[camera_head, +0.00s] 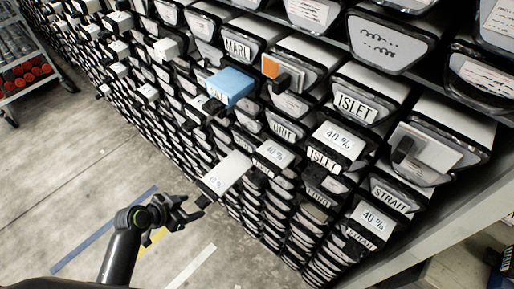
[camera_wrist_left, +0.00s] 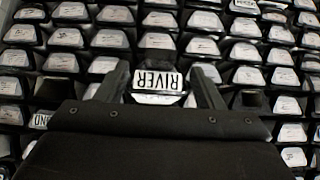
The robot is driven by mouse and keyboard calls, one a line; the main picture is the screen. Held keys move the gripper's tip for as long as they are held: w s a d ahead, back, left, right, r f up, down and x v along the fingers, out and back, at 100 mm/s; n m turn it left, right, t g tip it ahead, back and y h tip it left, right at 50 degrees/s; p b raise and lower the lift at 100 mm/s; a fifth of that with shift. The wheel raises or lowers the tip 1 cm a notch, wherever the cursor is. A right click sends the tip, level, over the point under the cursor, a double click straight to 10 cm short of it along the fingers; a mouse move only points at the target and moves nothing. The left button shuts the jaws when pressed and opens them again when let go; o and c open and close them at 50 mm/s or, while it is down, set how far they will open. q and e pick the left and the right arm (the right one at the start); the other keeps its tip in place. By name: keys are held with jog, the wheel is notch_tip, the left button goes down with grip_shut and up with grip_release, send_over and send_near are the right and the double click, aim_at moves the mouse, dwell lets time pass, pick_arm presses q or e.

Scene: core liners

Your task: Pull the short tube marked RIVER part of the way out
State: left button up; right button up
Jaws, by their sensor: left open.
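The tube marked RIVER (camera_wrist_left: 157,81) shows in the left wrist view, its white label upside down. My left gripper (camera_wrist_left: 157,88) is open, with one finger on each side of that label; I cannot tell whether the fingers touch the tube. In the head view my left gripper (camera_head: 197,205) is at the lower part of the rack, just below a pale tube that sticks out (camera_head: 226,172). I cannot make out the RIVER label in the head view. My right gripper is in neither view.
A tall rack of dark-rimmed tubes fills the right, with labels such as ISLET (camera_head: 356,106) and STRAIT (camera_head: 393,195). A blue-topped tube (camera_head: 231,84) and several others stick out. A trolley (camera_head: 28,70) stands at far left. The concrete floor (camera_head: 75,165) is clear.

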pick_arm(q)
jog(key=b+v, duration=0.1)
jog(key=v, duration=1.4)
jog(key=s+a+f+n+y+b, duration=0.15)
jog(key=a+f, duration=0.25)
jog(key=f, duration=0.5)
jog(key=s+a+f+n+g+y, duration=0.1)
jog(key=a+f+n+y, duration=0.25)
jog(key=f, duration=0.55)
jog(key=s+a+f+n+y+b, duration=0.15)
jog(key=a+f, duration=0.25)
jog(key=f, duration=0.5)
jog(key=s+d+f+n+g, duration=0.1)
jog(key=s+d+f, duration=0.4)
jog(key=s+f, duration=0.5)
jog(key=s+d+f+g, duration=0.3)
jog(key=s+d+f, duration=0.2)
jog(key=s+f, duration=0.5)
jog(key=shift+s+d+n+g, duration=0.15)
jog(key=shift+s+n+g, duration=0.25)
jog(key=shift+s, duration=0.75)
